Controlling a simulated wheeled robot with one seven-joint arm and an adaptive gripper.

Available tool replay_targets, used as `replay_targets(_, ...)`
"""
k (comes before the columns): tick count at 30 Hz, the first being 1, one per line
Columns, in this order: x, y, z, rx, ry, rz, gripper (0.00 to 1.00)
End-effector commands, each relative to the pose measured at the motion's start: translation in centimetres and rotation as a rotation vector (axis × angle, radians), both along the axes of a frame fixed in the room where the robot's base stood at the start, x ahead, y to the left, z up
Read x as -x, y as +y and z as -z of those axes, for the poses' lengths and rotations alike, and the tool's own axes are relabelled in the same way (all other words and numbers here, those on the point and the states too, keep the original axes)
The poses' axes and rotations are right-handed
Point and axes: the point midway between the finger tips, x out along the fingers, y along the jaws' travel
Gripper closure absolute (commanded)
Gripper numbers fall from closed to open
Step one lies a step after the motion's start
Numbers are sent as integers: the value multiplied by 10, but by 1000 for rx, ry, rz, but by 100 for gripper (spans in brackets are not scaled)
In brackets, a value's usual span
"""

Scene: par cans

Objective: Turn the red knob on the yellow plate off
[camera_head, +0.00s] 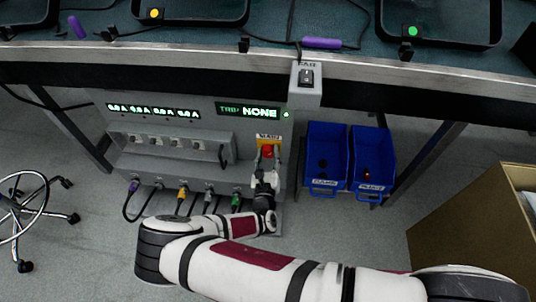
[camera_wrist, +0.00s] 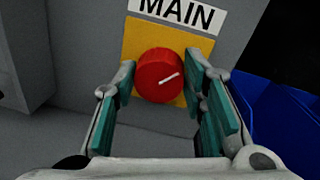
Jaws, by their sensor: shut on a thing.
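The red knob (camera_head: 267,151) sits on the yellow plate (camera_head: 262,141) at the right end of the grey panel, under a label reading MAIN. In the wrist view the knob (camera_wrist: 152,68) is a round red disc on the yellow plate (camera_wrist: 133,40). Its white line runs from near the middle to the right and slightly up. My gripper (camera_head: 267,161) reaches up to the knob from below. In the wrist view my gripper (camera_wrist: 162,86) has one teal-padded finger on each side of the knob and is shut on it.
The panel (camera_head: 150,115) has green displays, one reading TRIP NONE, and several cables along its bottom. A small switch box (camera_head: 306,85) is on the table edge above. Two blue bins (camera_head: 326,135) hang to the right. A cardboard box (camera_head: 470,195) stands farther right.

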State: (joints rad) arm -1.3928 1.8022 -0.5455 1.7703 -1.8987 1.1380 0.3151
Motion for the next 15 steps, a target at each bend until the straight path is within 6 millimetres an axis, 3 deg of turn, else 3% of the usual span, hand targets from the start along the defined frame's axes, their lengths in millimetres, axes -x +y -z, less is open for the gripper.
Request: replay_targets(15,0,1,-1,411,17,0,90)
